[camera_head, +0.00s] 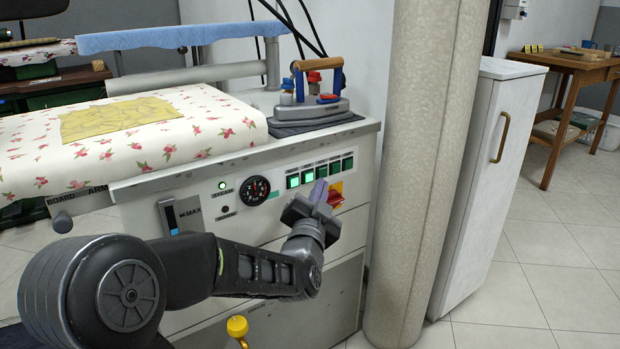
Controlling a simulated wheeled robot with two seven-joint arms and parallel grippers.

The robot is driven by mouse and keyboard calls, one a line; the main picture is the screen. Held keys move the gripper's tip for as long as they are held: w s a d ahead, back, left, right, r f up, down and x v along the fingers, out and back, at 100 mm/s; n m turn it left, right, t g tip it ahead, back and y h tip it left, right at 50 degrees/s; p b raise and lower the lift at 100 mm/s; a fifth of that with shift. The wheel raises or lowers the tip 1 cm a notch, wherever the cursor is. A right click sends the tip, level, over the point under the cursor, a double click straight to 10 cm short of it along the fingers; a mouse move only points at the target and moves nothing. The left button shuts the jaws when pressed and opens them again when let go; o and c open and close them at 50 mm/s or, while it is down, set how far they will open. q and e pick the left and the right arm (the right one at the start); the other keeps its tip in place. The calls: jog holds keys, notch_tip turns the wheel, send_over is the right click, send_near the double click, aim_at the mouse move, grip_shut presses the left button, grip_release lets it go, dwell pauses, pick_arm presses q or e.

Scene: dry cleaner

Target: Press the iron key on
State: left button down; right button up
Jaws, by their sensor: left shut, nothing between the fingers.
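A row of several green keys (307,177) is set in the front panel of the ironing station (150,195). The two at the left glow bright green; those at the right look darker. Their labels are too small to read, so I cannot tell which is the iron key. The iron (318,108), with a wooden handle, rests on a dark pad on top of the station. My right gripper is out of view.
A red rotary switch (335,199) on a yellow plate is close right of the gripper. A round gauge (256,190) and a green lamp (222,185) are left of the keys. A column (420,150) and a white cabinet (485,160) stand to the right.

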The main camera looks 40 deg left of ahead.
pick_arm(q)
jog(key=shift+s+d, duration=0.2)
jog(key=shift+d, duration=0.5)
jog(key=shift+s+d, duration=0.25)
jog(key=shift+d, duration=0.45)
jog(key=shift+s+d, duration=0.2)
jog(key=shift+d, duration=0.5)
